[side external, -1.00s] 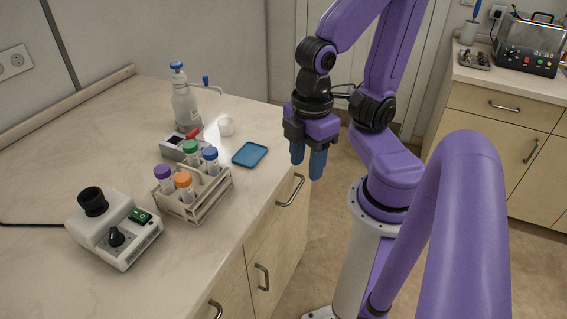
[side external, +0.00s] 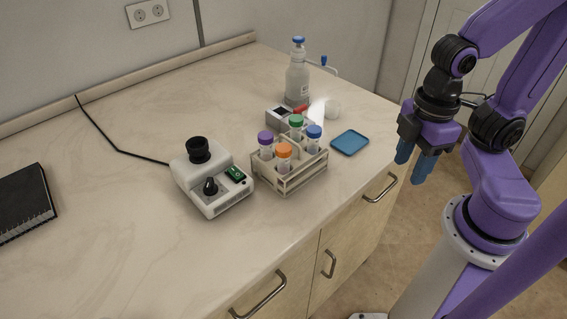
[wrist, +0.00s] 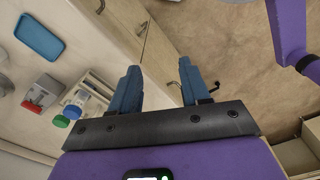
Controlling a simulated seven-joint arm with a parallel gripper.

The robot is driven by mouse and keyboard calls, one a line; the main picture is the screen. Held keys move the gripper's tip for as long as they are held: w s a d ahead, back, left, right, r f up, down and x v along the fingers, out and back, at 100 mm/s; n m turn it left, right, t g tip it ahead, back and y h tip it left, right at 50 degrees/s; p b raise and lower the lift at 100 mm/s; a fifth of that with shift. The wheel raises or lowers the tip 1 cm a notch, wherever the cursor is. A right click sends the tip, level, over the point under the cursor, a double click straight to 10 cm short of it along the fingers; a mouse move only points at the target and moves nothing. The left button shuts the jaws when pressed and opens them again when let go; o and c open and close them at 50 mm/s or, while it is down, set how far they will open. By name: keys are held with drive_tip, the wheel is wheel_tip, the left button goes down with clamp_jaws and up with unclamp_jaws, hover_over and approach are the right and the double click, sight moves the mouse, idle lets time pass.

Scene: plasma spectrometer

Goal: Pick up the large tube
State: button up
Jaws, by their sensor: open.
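Several capped tubes stand upright in a pale rack (side external: 290,184) on the counter: a purple-capped tube (side external: 266,144), an orange-capped tube (side external: 284,156), a green-capped tube (side external: 296,127) and a blue-capped tube (side external: 314,137). I cannot tell which one is the large tube. The rack hides their lower parts. My gripper (side external: 411,168) hangs fingers down beyond the counter's right edge, to the right of the rack, open and empty. In the wrist view my gripper's fingers (wrist: 159,66) are apart over the floor. Blue and green caps (wrist: 75,135) show at the left there.
A blue tray (side external: 350,142) lies between the rack and my gripper. A grey device (side external: 283,117), a wash bottle (side external: 298,75) and a white cup (side external: 332,108) stand behind the rack. A white instrument (side external: 212,183) stands left of it. A black notebook (side external: 22,203) lies far left.

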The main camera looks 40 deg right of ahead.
drive_tip(key=shift+o, duration=0.4)
drive_tip(key=m+h, duration=0.2)
drive_tip(key=m, duration=2.4)
approach(283, 148)
drive_tip(key=f, duration=0.5)
drive_tip(key=d+f, duration=0.1)
drive_tip(key=f, duration=0.1)
drive_tip(key=shift+w+f, duration=0.2)
drive_tip(key=shift+f, duration=0.15)
drive_tip(key=shift+d+f, duration=0.15)
drive_tip(key=shift+f, duration=1.15)
drive_tip(key=shift+d+f, duration=0.15)
drive_tip(key=shift+f, duration=1.15)
drive_tip(key=c, duration=0.8)
